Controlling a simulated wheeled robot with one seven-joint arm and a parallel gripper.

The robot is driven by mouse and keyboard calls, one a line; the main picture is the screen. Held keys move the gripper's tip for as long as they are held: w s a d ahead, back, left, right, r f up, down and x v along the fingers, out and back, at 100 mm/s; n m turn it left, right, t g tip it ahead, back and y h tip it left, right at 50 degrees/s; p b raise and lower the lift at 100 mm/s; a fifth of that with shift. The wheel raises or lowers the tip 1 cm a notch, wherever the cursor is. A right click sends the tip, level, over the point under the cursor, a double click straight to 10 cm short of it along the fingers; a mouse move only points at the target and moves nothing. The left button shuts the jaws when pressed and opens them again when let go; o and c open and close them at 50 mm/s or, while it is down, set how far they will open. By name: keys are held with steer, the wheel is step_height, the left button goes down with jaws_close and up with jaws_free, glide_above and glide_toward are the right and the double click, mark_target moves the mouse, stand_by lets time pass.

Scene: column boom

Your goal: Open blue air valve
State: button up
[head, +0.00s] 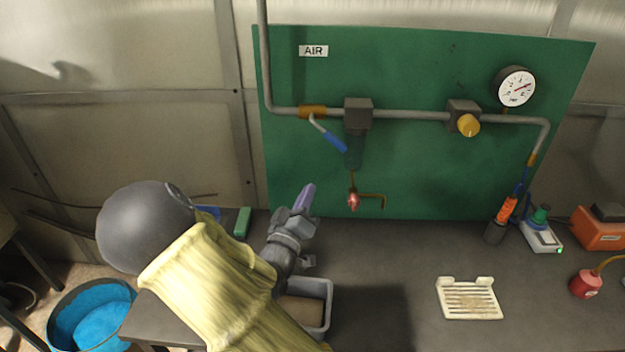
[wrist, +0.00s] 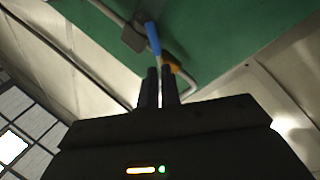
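The blue air valve handle (head: 335,141) sits on a bare metal lever that slants down and right from the orange valve body (head: 312,112) on the grey pipe. My gripper (head: 305,196) is below and left of the handle, apart from it, pointing up toward the green board. In the wrist view the blue handle (wrist: 152,38) shows just beyond my fingertips, with the valve body (wrist: 172,67) by the right finger. My gripper's two dark fingers (wrist: 160,75) are close together with a narrow gap between them. They hold nothing that I can see.
A filter (head: 356,135), a red drain fitting (head: 353,201), a yellow knob (head: 468,125) and a gauge (head: 515,87) are on the board. A grey bin (head: 328,300) and a cream slotted tray (head: 469,299) stand on the bench. The bench between them is clear.

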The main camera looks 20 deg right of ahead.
steer(key=f+g+y, duration=0.1)
steer(key=f, duration=0.1)
steer(key=f+m+g+y, duration=0.1)
steer(key=f+y, duration=0.1)
steer(key=w+d+f+y, duration=0.1)
steer(key=f, duration=0.1)
steer(key=shift+f+m+g, duration=0.2)
steer(key=shift+m+g, duration=0.1)
steer(key=shift+g, duration=0.1)
jaws_close()
steer(key=s+a+f+g+y, duration=0.5)
steer(key=s+a+y, duration=0.25)
steer(key=y, duration=0.25)
steer(key=s+a+r+n+g, duration=0.1)
steer(key=s+g, duration=0.1)
steer(key=s, duration=0.2)
steer(key=s+r+n+g+y, duration=0.1)
steer(key=s+g, duration=0.1)
steer(key=s, duration=0.3)
steer(key=shift+a+r, duration=0.25)
steer(key=shift+a, duration=0.15)
